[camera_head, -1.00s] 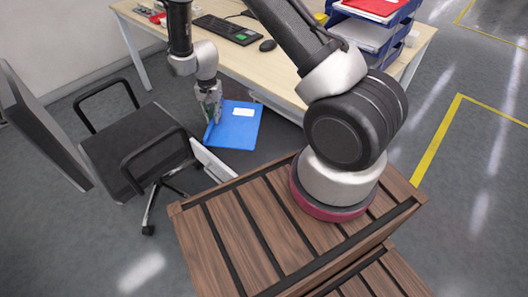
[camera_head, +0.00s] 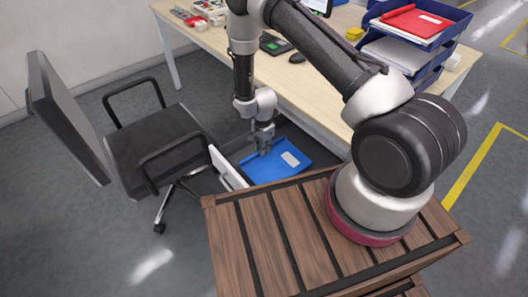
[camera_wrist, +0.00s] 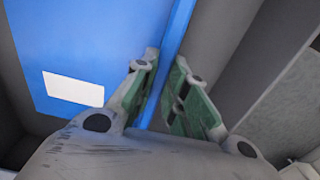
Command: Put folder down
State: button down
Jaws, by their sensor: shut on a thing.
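The blue folder (camera_head: 283,163) with a white label lies inside or just over an open dark drawer (camera_head: 236,151) beside the desk. My gripper (camera_head: 264,149) points down at the folder's left edge in the head view. In the wrist view, the green-padded fingers of my gripper (camera_wrist: 167,88) are shut on the folder's raised edge strip. The folder's flat face (camera_wrist: 85,50) with its label spreads to the left there. Grey drawer walls show around it. Whether the folder touches the drawer floor I cannot tell.
The drawer's white front panel (camera_head: 226,168) stands close to my wooden-slatted top (camera_head: 262,230). A black office chair (camera_head: 160,145) is at the left. The desk (camera_head: 310,95) carries a blue tray rack (camera_head: 440,57) with a red folder (camera_head: 412,20).

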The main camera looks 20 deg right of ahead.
jog(key=shift+f, duration=1.25)
jog(key=c, duration=1.4)
grip_release()
jog(key=shift+c, duration=0.2)
